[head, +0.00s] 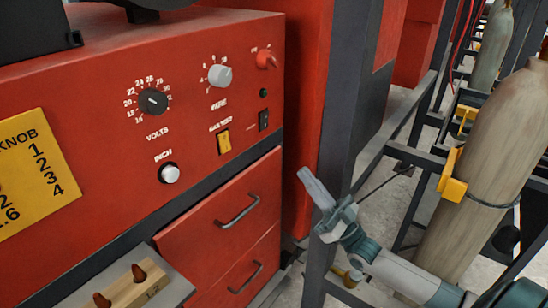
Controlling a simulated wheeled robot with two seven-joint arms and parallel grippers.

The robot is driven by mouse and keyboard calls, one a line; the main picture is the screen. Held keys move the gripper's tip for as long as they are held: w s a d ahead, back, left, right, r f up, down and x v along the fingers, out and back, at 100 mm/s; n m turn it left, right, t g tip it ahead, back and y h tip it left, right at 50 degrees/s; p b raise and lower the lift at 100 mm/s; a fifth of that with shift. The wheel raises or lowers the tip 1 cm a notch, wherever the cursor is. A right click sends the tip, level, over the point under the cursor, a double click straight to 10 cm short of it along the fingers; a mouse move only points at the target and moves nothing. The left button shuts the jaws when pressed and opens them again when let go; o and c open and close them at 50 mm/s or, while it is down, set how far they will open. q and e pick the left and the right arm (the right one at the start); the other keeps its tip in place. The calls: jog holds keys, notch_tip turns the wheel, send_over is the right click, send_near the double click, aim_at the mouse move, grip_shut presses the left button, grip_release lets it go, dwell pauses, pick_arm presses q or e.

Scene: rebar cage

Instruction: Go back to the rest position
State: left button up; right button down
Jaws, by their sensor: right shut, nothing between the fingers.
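My right gripper (318,190) is at the centre right, with its arm coming in from the lower right. Its fingers are together and empty, pointing up and left. It is in front of a dark upright post (350,90), to the right of the red machine; I cannot tell whether it touches the post. My left gripper is not in view.
The red welding machine (80,110) with a volts knob (153,101), a wire knob (220,76) and drawers (235,215) fills the left. A shelf with a wooden block (135,288) is at the lower left. Gas cylinders (490,160) stand in a frame on the right.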

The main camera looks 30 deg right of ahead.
notch_tip(320, 180, down, 26)
jog(key=w+d+f+m+g+h, duration=0.1)
jog(key=w+d+m+g+h, duration=0.2)
jog(key=g+h, duration=0.3)
jog(key=s+a+f+g+h, duration=0.15)
jog(key=s+f, duration=0.35)
jog(key=f, duration=0.6)
jog(key=s+a+f+g+h+b, duration=0.1)
jog(key=s+f+g, duration=0.3)
jog(key=f, duration=0.7)
jog(key=s+a+f+g+h, duration=0.1)
jog(key=s+f+g+h, duration=0.1)
jog(key=s+f, duration=0.65)
jog(key=s+a+f+g, duration=0.3)
jog(key=s+f, duration=0.4)
jog(key=s, duration=0.4)
jog(key=s+a+f+g, duration=0.3)
jog(key=s+a+f, duration=0.2)
jog(key=s, duration=0.6)
jog(key=s+a+f+g+b, duration=0.1)
jog(key=s+a+f+g, duration=0.2)
jog(key=s+f, duration=0.7)
jog(key=shift+s+a+n+g, duration=0.35)
jog(key=shift+s+a+n, duration=0.1)
jog(key=shift+a, duration=0.15)
jog(key=shift+r, duration=0.1)
